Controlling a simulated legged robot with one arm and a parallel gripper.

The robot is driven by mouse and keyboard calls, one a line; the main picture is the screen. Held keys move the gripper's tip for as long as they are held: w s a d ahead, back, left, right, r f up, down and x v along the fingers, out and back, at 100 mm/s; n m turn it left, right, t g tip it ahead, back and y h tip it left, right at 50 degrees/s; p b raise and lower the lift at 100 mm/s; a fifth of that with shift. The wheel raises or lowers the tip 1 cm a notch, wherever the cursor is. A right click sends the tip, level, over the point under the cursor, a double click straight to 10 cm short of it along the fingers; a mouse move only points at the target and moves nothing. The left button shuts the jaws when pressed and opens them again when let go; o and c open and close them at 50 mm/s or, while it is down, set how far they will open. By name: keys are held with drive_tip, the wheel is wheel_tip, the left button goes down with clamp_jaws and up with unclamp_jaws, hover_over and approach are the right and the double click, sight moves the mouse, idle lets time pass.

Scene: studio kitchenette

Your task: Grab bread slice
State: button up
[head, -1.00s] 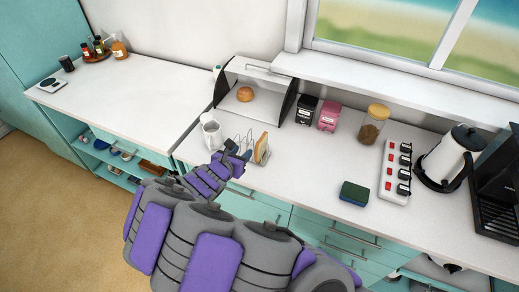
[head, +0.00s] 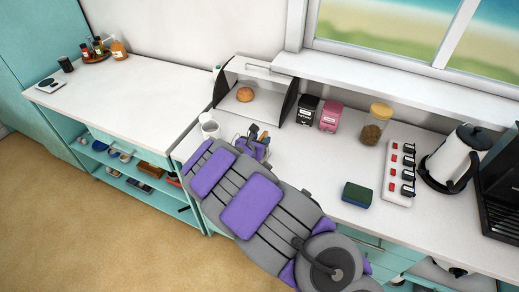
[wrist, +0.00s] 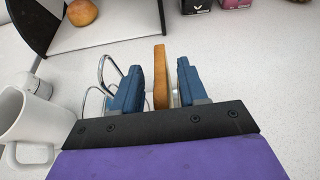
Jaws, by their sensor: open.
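The bread slice (wrist: 160,76) stands upright in a wire toast rack (wrist: 106,70) on the counter. My gripper (wrist: 157,82) is open, with one blue finger on each side of the slice in the wrist view. The slice is apart from the left finger by a small gap and near the right finger, where a pale face shows. In the head view my gripper (head: 256,139) is at the rack, and my arm hides most of the rack and slice.
A white mug (wrist: 30,118) stands just left of my gripper. Black and pink canisters, a jar (head: 376,124) and a sponge (head: 357,194) are to the right. Counter between them is clear.

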drive_tip(key=shift+w+d, duration=0.15)
drive_tip(key=shift+d, duration=0.25)
drive_tip(key=shift+a, duration=0.4)
drive_tip(key=c, duration=0.5)
clamp_jaws()
drive_tip(key=shift+d, duration=0.25)
